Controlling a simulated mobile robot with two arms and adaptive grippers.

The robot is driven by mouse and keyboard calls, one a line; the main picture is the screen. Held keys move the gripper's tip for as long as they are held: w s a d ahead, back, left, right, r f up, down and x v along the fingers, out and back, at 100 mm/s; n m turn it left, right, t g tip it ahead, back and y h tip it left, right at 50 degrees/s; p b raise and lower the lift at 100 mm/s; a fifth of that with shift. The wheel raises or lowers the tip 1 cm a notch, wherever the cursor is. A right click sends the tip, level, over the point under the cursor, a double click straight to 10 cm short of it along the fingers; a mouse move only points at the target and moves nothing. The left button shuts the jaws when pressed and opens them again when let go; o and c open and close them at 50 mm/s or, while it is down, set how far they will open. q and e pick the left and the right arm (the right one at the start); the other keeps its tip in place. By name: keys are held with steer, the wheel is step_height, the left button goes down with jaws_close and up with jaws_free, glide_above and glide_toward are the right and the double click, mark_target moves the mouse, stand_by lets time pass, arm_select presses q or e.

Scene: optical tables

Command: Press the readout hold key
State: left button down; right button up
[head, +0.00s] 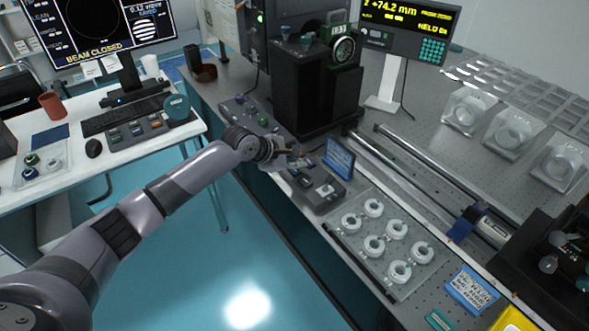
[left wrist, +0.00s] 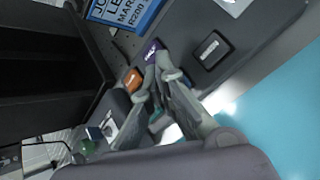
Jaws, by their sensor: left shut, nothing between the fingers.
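A purple key (left wrist: 152,50) with a small white label too small to read surely shows in the left wrist view, on a dark key box (head: 322,188) at the table's near edge. My left gripper (head: 297,157) is shut and empty over the box. In the left wrist view its fingertips (left wrist: 160,68) are right at the purple key and partly cover it; I cannot tell whether they touch it. An orange key (left wrist: 133,80) is beside it on the left, and a dark key (left wrist: 210,48) on the right. The readout (head: 405,28) shows +74.2 mm and text like HELD. My right gripper is out of view.
A blue sign (head: 339,157) stands behind the key box. A tall black instrument (head: 315,90) rises behind the gripper. A tray of white rings (head: 408,288) lies to the right. Another control box (head: 250,113) is to the left along the edge.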

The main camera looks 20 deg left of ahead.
mark_target(296, 172)
arm_select(q)
steer(key=shift+f, duration=0.45)
stand_by(0.5)
steer(key=shift+r+p, duration=0.1)
steer(key=shift+p, duration=0.2)
steer(key=shift+r+p, duration=0.75)
steer(key=shift+p, duration=0.35)
step_height(296, 172, up, 5)
steer(key=p, duration=0.6)
steer(key=shift+r, duration=0.1)
